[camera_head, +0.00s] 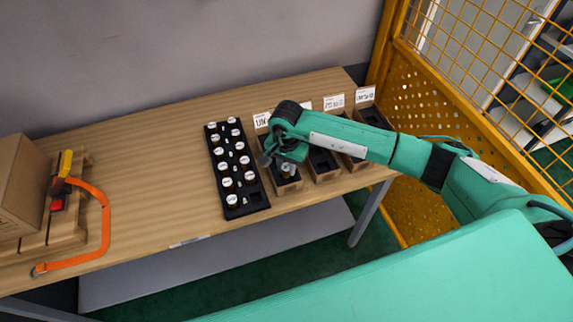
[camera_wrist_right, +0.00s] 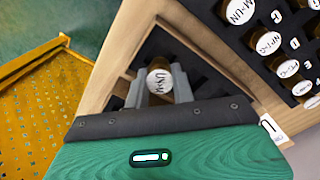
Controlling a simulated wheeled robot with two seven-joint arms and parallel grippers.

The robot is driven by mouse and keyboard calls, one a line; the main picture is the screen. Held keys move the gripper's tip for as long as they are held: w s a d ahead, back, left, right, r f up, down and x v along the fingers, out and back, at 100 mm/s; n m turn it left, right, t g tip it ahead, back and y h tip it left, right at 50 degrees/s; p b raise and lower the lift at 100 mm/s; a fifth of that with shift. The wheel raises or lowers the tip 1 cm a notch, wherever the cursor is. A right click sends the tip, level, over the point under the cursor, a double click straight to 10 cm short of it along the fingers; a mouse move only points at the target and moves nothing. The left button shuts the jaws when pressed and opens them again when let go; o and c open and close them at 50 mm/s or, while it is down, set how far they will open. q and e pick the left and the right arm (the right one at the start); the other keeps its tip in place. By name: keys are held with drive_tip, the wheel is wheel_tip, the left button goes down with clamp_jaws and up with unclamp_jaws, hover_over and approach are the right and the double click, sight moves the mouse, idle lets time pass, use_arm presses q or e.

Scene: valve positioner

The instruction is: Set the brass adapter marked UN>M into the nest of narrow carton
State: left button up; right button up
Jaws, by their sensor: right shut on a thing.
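My right gripper (camera_head: 284,163) is shut on a brass adapter (camera_head: 287,169) over the leftmost narrow carton (camera_head: 290,188). In the right wrist view the adapter's round white top (camera_wrist_right: 160,80) reads about UN>M, between the grey fingers (camera_wrist_right: 158,88). The wooden-coloured carton wall (camera_wrist_right: 142,20) and its black insert (camera_wrist_right: 185,52) surround the adapter in that view. The adapter looks upright; its lower end is hidden, so I cannot tell whether it touches the nest. My left gripper is not in view.
A black tray (camera_head: 259,197) with several white-topped adapters stands just left of the carton. More narrow cartons (camera_head: 323,164) with label cards (camera_head: 334,102) stand to the right. An orange strap (camera_head: 104,225), a pallet and a box (camera_head: 20,185) are at far left. A yellow mesh fence (camera_head: 470,60) closes the right side.

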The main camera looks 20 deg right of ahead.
idle(0.3)
drive_tip(key=shift+b, duration=0.45)
idle(0.4)
drive_tip(key=shift+f+b, duration=0.1)
drive_tip(key=shift+b, duration=0.3)
idle(0.4)
drive_tip(key=shift+f+b, duration=0.45)
drive_tip(key=shift+b, duration=0.35)
drive_tip(key=shift+b, duration=0.4)
idle(0.6)
